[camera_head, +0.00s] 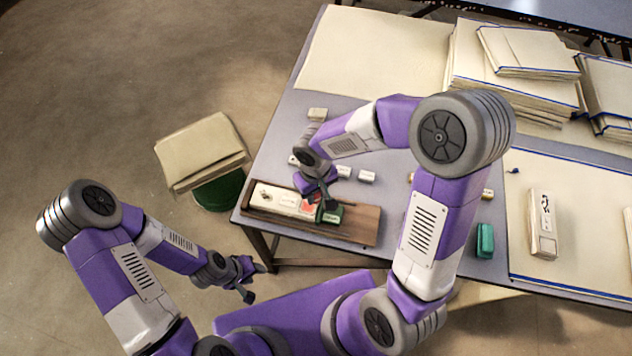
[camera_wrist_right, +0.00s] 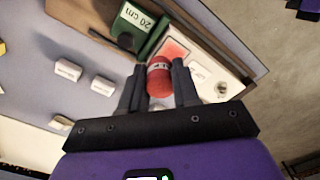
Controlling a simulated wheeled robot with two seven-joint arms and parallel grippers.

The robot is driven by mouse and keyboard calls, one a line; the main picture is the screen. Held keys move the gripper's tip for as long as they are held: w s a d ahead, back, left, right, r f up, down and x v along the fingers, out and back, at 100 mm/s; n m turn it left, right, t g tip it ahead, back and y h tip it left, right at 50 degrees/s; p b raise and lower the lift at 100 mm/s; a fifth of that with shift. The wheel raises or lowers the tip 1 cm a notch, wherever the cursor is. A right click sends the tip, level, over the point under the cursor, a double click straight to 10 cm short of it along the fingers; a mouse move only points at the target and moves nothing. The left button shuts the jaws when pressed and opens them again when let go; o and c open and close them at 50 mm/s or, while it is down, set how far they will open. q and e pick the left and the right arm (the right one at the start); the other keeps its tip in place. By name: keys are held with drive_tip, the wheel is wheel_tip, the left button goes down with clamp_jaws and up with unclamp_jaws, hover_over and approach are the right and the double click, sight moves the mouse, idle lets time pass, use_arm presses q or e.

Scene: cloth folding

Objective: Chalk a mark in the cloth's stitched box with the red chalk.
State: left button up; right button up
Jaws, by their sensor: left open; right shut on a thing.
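My right gripper (camera_wrist_right: 158,85) is shut on the red chalk (camera_wrist_right: 160,78), a short red cylinder with a pale label. In the head view the right gripper (camera_head: 322,194) is over the wooden tray (camera_head: 362,232). A green block marked 20 cm (camera_wrist_right: 137,25) sits beside the patch. My left gripper (camera_head: 246,280) is open and empty, away from the tray, left of the table.
Several small white blocks (camera_head: 366,176) stand behind the tray. A teal block (camera_head: 485,240) and a long cream block (camera_head: 542,222) are at right. Folded cloth stacks (camera_head: 500,85) fill the back right. A green stool (camera_head: 218,192) with cloth on it stands left of the table.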

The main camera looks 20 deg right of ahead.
drive_tip(key=shift+r+p, duration=0.95)
drive_tip(key=shift+r, duration=0.55)
drive_tip(key=shift+f, duration=0.1)
